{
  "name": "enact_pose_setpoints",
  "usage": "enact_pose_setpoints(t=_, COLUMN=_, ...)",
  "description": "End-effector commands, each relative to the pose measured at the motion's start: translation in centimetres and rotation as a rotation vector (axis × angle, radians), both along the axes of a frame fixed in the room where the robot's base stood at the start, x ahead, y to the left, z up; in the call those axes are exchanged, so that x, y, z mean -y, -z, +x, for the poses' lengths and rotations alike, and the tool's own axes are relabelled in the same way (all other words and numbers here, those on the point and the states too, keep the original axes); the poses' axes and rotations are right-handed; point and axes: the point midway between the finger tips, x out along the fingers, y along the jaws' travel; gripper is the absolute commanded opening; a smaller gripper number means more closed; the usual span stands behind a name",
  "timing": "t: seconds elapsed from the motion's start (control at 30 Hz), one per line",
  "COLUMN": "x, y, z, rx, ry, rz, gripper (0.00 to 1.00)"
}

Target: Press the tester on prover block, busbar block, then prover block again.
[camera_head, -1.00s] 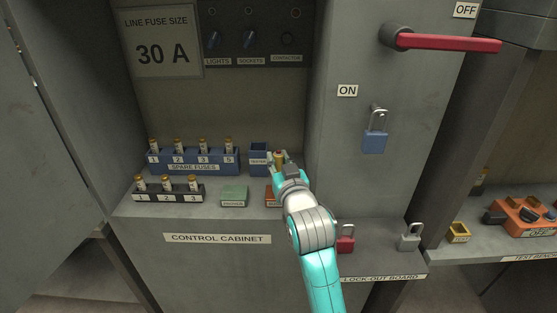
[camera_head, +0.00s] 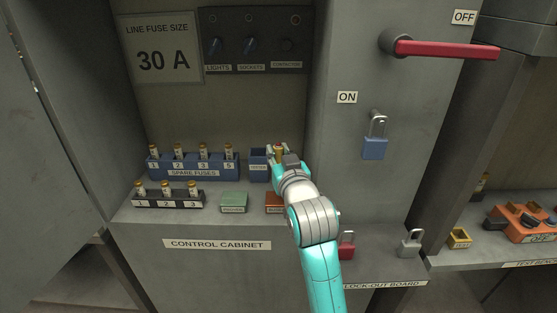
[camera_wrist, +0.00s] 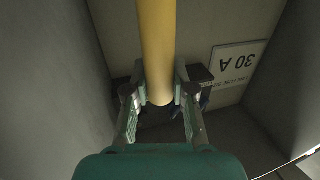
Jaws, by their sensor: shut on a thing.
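My gripper (camera_head: 281,157) is shut on the yellow tester (camera_head: 279,149). In the wrist view the gripper's fingers (camera_wrist: 160,92) close on both sides of the yellow shaft of the tester (camera_wrist: 158,45). The tester is held above the cabinet shelf, beside the blue tester holder (camera_head: 258,165). A green block (camera_head: 233,201) sits at the shelf's front; its label is too small to read surely. I cannot tell from the label which is prover or busbar. The tester appears apart from both blocks.
Blue spare fuse rack (camera_head: 192,170) and black fuse block (camera_head: 167,200) stand left on the shelf. The cabinet's upright panel (camera_head: 340,180) rises right of my gripper, with a blue padlock (camera_head: 375,148) and red handle (camera_head: 447,48). Red padlock (camera_head: 346,243) hangs lower right.

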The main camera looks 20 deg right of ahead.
Motion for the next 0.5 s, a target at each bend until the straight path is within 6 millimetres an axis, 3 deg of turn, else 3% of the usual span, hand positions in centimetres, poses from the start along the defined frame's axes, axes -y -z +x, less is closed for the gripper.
enact_pose_setpoints(t=0.5, x=0.0, y=-3.1, z=0.0, rx=0.001, ry=0.000, rz=0.001, gripper=0.00)
